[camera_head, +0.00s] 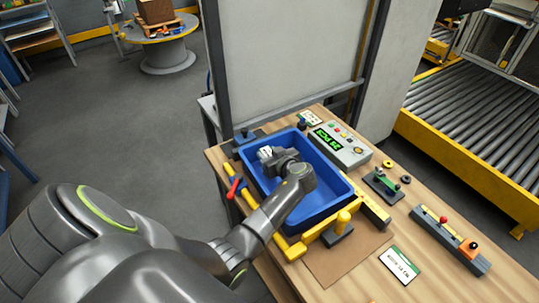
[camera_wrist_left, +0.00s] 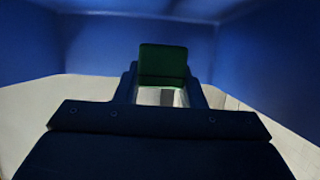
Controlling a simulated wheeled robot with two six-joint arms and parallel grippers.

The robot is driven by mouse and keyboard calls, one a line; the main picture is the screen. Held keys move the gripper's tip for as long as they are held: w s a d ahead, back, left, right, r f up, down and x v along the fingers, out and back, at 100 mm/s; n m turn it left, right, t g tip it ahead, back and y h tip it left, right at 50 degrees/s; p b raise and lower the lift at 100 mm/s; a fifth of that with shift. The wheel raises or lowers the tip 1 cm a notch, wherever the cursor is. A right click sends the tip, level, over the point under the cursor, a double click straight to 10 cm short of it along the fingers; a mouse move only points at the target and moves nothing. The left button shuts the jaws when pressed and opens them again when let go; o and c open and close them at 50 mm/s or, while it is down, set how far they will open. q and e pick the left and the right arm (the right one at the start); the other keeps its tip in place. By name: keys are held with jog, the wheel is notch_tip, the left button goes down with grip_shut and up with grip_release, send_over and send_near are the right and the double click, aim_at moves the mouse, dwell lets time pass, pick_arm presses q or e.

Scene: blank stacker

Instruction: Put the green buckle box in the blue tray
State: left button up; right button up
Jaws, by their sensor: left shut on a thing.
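The blue tray (camera_head: 325,172) stands on the wooden workbench in the head view. My left arm reaches over its front wall, and my left gripper (camera_head: 267,154) is down inside the tray's left part. In the left wrist view the green buckle box (camera_wrist_left: 163,62) is between the fingers of my left gripper (camera_wrist_left: 163,90), which is shut on it. Blue tray walls (camera_wrist_left: 265,60) surround it there, with a pale surface below. In the head view my gripper hides the box, and I cannot tell whether the box touches the tray floor. My right gripper is not in view.
Yellow rails (camera_head: 290,248) and a red-handled clamp (camera_head: 234,188) border the tray. A control box (camera_head: 342,145) with a green display stands behind it. A small green fixture (camera_head: 384,184), a button strip (camera_head: 450,240) and a label card (camera_head: 400,264) occupy the bench's right side.

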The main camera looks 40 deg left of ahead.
pick_arm(q)
jog(key=shift+f, duration=0.35)
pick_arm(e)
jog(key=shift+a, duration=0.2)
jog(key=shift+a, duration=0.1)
pick_arm(q)
jog(key=shift+f+b, duration=0.6)
jog(key=shift+b, duration=0.25)
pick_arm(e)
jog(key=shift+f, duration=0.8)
pick_arm(q)
jog(key=o, duration=1.1)
jog(key=shift+c, duration=0.2)
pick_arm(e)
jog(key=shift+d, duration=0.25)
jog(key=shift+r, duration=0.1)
